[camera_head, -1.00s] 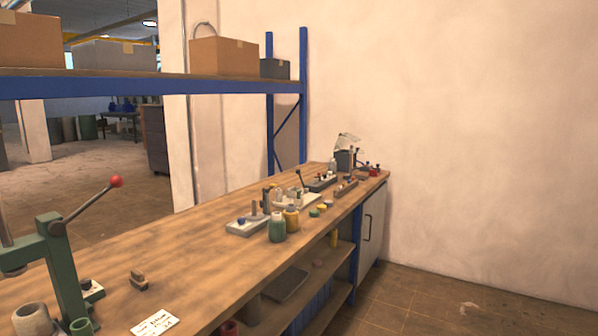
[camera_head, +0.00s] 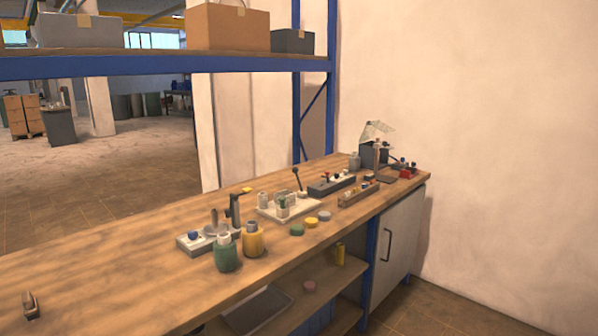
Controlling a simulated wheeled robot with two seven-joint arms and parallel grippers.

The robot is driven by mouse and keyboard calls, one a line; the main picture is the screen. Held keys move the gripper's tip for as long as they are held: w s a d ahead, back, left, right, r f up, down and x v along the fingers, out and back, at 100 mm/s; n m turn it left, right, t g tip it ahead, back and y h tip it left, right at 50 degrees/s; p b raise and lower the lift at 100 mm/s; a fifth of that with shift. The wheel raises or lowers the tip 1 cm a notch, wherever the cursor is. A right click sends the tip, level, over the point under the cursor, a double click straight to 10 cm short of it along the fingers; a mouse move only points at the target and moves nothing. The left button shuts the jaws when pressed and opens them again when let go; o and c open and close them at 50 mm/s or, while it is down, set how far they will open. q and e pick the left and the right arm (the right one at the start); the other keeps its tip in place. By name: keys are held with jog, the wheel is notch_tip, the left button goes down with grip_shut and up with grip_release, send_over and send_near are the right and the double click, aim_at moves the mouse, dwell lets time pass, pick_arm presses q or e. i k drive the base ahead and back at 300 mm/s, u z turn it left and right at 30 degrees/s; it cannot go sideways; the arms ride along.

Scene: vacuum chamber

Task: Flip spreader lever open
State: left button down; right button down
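A dark lever with a round knob (camera_head: 296,172) stands tilted at the back of a white tray-like base (camera_head: 268,212) on the workbench. I cannot tell for sure whether it is the spreader lever. A dark upright post (camera_head: 234,208) stands just left of that base, beside a light block with a blue knob (camera_head: 194,238). A grey device with small knobs (camera_head: 332,185) sits behind and to the right. Neither of my grippers is in view.
The wooden workbench (camera_head: 110,270) is mostly clear at the left. Green (camera_head: 226,255) and yellow (camera_head: 253,240) bottles stand near its front edge, with small round lids (camera_head: 297,229) to their right. A blue-framed shelf with boxes (camera_head: 227,27) rises behind. A wall closes the right side.

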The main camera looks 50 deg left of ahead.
aim_at(294, 170)
jog(key=u, duration=1.3)
jog(key=i, duration=1)
jog(key=z, duration=0.05)
